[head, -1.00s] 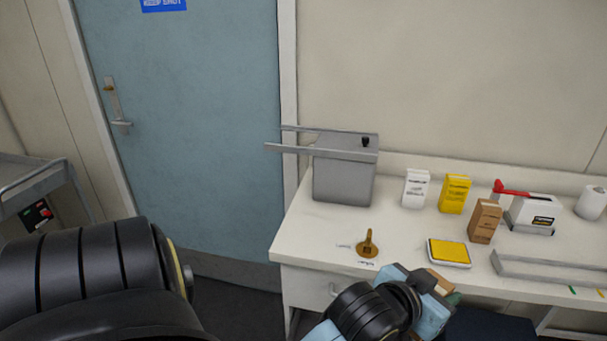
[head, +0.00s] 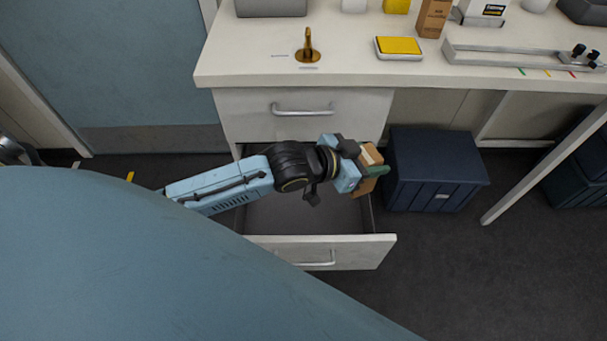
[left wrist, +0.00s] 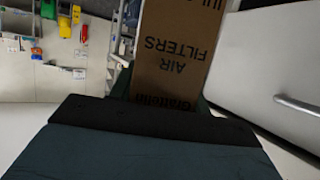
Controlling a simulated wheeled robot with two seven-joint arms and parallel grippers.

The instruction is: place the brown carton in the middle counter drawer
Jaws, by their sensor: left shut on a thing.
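My left gripper (head: 372,171) is shut on the brown carton (head: 366,187), gripping it between green-tipped fingers. In the left wrist view the carton (left wrist: 172,50) fills the upper middle, with "AIR FILTERS" printed on it. An open counter drawer (head: 322,252) lies below the closed top drawer (head: 345,110). Its visible floor looks empty; my left arm hides part of it. In the head view the carton shows above the drawer's right side, near its rear; its exact height is unclear. My right gripper is not in view.
A dark blue bin (head: 435,170) stands on the floor right of the drawer. The countertop (head: 250,55) overhangs behind, bearing a brass-coloured tool (head: 307,47), a yellow-topped pad (head: 398,47) and another brown carton (head: 433,18). Open floor lies in front of the drawer.

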